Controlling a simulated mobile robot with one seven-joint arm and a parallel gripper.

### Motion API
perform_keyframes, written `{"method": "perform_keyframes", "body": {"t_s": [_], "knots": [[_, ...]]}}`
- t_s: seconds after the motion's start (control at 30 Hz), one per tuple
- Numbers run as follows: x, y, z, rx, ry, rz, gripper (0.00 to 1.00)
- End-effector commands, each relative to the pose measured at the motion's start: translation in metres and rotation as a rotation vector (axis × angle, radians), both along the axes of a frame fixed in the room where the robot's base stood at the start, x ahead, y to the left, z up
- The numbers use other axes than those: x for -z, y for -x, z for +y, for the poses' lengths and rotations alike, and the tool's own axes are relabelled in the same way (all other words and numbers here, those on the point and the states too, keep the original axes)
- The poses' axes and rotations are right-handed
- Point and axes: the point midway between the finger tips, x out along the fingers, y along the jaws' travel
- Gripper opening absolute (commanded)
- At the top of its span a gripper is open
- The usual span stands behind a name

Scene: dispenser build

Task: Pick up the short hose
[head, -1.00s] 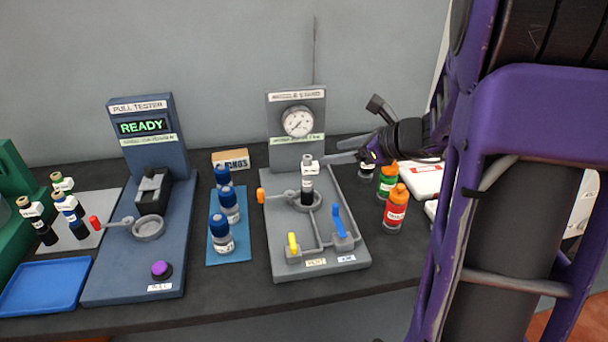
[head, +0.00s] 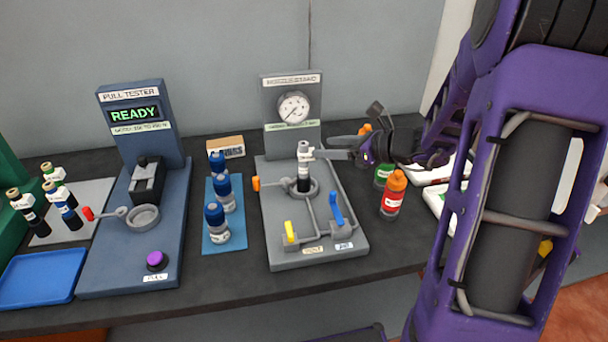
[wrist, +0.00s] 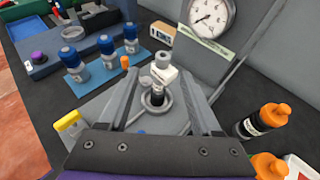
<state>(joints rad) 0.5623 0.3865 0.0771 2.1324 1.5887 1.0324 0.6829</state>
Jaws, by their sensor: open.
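A short black hose (head: 303,181) with a white label and a grey-white top fitting stands upright in the round cup of the grey gauge stand (head: 281,250). My gripper (head: 328,147) comes in from the right at the height of the hose's top. In the wrist view, my open gripper (wrist: 161,75) has one finger on each side of the hose (wrist: 162,77), with visible gaps. Whether the fingertips reach past the hose is hard to tell. Other black hoses (head: 66,214) with coloured ends stand on a grey plate at the far left.
The stand has a gauge (head: 293,107), a yellow lever (head: 290,232) and a blue lever (head: 337,208). Blue-capped bottles (head: 216,224) stand to its left.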

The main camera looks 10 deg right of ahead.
Motion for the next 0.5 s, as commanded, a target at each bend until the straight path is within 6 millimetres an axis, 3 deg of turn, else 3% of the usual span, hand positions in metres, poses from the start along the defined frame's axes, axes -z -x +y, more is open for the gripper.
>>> {"method": "perform_keyframes", "body": {"t_s": [0.1, 0.5], "knots": [[0.008, -0.014, 0.013, -0.001, -0.001, 0.001, 0.65], [0.020, -0.036, 0.031, -0.003, -0.001, 0.001, 0.65]]}}
